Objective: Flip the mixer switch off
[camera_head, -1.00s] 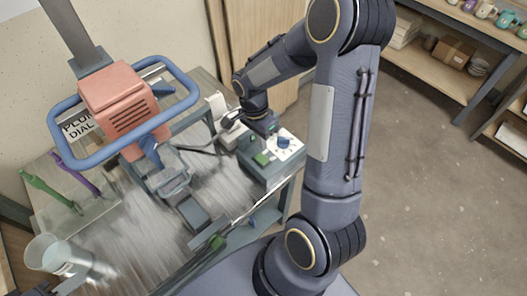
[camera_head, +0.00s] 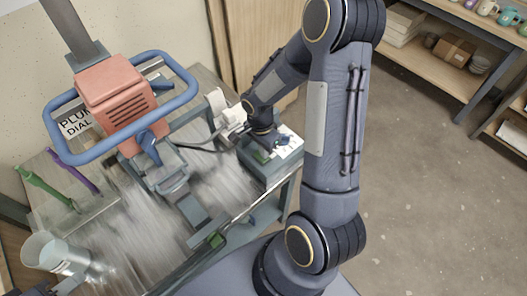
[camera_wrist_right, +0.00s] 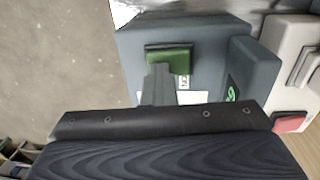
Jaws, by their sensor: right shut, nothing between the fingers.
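The mixer's grey-blue control box (camera_head: 263,171) stands at the right end of the bench. Its green rocker switch (camera_head: 262,157) shows partly beside my right gripper (camera_head: 275,144), which is over the box top. In the right wrist view the green switch (camera_wrist_right: 168,59) sits in a dark frame. My right gripper (camera_wrist_right: 160,72) is shut and empty, its narrow tips at the switch's near edge; I cannot tell whether they touch. The mixer (camera_head: 115,95) has a salmon housing. Part of my left gripper (camera_head: 68,284) shows at the bottom left; its jaws are unclear.
A blue ring handle (camera_head: 176,70) surrounds the mixer housing. A pale device (camera_head: 226,115) sits just behind the control box. Floor to the right is clear.

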